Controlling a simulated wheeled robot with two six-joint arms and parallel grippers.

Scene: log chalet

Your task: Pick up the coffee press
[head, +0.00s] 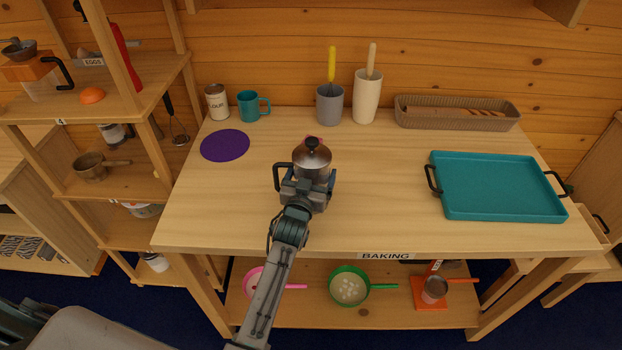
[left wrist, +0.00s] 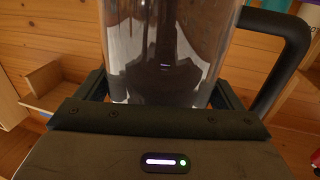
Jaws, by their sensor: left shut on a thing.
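The coffee press (head: 313,158), with a metal lid and black knob, is over the middle of the baking table, its dark handle to the left in the head view. My left gripper (head: 305,190) is shut on its body from the front. In the left wrist view the press's clear glass body (left wrist: 165,45) with dark contents stands between the two fingers, and its black handle curves at the right. The gripper and arm hide the base of the press, so I cannot tell whether it touches the table. My right gripper is not in view.
A purple mat (head: 225,145), a flour can (head: 217,102) and a teal mug (head: 250,106) are at the back left. Two utensil pots (head: 330,108) and a long basket (head: 450,124) line the back. A teal tray (head: 495,187) lies right. The table's front left is clear.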

